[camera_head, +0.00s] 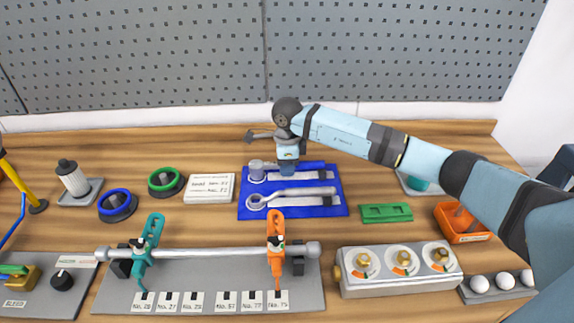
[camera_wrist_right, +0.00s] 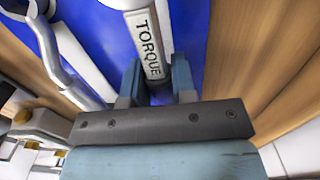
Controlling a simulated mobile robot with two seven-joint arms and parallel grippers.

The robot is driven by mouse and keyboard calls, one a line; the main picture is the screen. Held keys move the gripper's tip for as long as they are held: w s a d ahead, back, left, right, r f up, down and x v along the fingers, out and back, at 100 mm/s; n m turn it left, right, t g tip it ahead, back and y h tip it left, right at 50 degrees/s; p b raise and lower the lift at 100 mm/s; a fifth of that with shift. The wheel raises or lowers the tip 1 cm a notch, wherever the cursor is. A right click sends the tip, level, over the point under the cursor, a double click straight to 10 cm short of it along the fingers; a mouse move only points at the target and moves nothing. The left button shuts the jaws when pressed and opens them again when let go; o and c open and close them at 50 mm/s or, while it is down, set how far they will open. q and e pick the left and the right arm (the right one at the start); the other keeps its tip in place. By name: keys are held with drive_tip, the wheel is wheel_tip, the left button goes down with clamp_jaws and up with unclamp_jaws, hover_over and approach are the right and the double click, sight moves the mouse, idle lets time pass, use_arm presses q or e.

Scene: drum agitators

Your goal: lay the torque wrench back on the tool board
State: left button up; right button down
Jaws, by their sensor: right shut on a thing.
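The blue tool board (camera_head: 243,211) lies on the wooden bench below the pegboard. It has white tool outlines, and a silver ring spanner (camera_head: 292,194) lies along its front one. The torque wrench (camera_head: 257,170) is at the rear outline (camera_head: 310,176), its round grey head to the left. My right gripper (camera_head: 287,172) points down over the board and is shut on its handle. In the right wrist view the handle (camera_wrist_right: 149,45), marked "TORQUE", runs between the fingers (camera_wrist_right: 154,85). I cannot tell whether the wrench touches the board. My left gripper is not in view.
A white label block (camera_head: 209,188) and a green ring (camera_head: 165,182) stand left of the board. A green plate (camera_head: 386,213) and an orange bin (camera_head: 463,223) are to the right. A clamped bar (camera_head: 210,252) and a gauge box (camera_head: 399,270) stand in front.

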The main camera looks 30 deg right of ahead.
drive_tip(key=c, duration=0.8)
unclamp_jaws()
drive_tip(key=shift+c, duration=0.2)
drive_tip(key=shift+f, duration=0.1)
wheel_tip(320, 180, up, 14)
